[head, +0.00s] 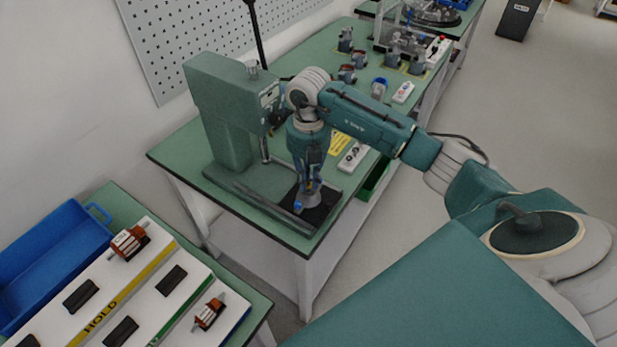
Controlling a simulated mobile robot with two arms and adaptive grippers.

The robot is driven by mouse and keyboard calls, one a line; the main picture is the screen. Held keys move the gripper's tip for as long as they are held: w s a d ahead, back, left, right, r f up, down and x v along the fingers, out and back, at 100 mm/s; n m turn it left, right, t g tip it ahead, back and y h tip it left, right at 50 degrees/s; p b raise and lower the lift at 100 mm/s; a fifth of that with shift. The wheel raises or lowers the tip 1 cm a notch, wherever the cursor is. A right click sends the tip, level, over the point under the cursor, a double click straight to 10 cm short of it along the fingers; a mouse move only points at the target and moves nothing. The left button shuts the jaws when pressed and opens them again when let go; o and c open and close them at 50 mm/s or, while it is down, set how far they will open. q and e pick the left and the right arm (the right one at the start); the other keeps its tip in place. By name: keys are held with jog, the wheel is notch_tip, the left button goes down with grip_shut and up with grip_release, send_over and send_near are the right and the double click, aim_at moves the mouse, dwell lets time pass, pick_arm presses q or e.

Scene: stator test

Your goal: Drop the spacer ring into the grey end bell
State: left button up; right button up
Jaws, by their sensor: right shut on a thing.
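My right gripper (308,188) points straight down over the black plate (324,214) at the foot of the green press (220,112). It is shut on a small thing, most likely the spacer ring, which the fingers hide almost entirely. A small grey round part (312,200), which looks like the grey end bell, shows right under the fingertips. I cannot tell whether the held thing touches it. A small bright blue spot (298,206) shows at the left of the fingertips. My left gripper is not in view.
The press column stands close at the left of my right gripper. A white button box (353,157) lies just to its right. Several motor parts (360,59) stand farther back. A blue bin (48,255) and a white HOLD board (110,290) are at lower left.

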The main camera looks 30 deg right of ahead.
jog(key=shift+f, duration=0.4)
jog(key=shift+f+b, duration=0.15)
jog(key=shift+b, duration=0.15)
jog(key=o, duration=0.8)
notch_tip(320, 180, up, 12)
dwell(0.8)
